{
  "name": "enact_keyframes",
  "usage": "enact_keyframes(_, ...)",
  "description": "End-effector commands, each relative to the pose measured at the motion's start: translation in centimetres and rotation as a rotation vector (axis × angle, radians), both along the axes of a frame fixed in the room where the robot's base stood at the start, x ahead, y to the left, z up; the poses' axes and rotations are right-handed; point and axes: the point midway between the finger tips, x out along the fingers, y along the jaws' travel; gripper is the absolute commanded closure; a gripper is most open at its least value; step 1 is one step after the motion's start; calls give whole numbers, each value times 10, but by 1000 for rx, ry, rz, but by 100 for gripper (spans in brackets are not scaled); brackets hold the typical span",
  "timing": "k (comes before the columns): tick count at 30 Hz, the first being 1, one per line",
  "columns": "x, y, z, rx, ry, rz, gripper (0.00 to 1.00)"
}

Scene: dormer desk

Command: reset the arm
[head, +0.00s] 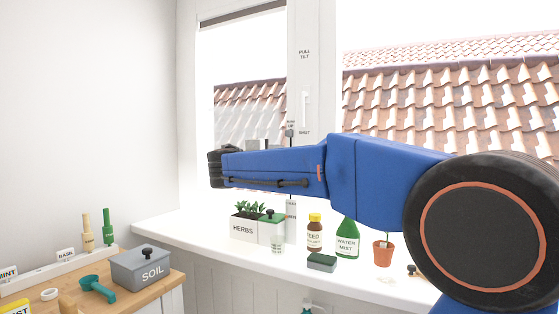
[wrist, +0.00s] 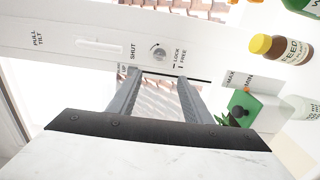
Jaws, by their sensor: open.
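My arm (head: 375,175) is blue with a black joint and stretches left across the head view, in front of the window. My gripper (wrist: 158,80) shows in the wrist view as two grey fingers standing apart with nothing between them. The fingers point towards the white window frame (wrist: 75,38), near a round knob marked LOCK and FREE (wrist: 160,52). I cannot tell whether they touch the frame.
The white sill (head: 215,247) holds a HERBS planter (head: 243,229), a FEED bottle (head: 314,238), a green WATER MIST bottle (head: 347,243) and a terracotta pot (head: 383,254). A SOIL box (head: 150,268) and teal scoop (head: 97,288) are on the wooden desk at left.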

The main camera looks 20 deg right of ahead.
Motion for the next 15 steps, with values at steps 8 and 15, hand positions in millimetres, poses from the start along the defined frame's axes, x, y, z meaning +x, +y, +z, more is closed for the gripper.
enact_keyframes(8, 0, 0, 0, 0, 0, 0, 55)
enact_keyframes(15, -23, -13, -21, 77, 27, -12, 55)
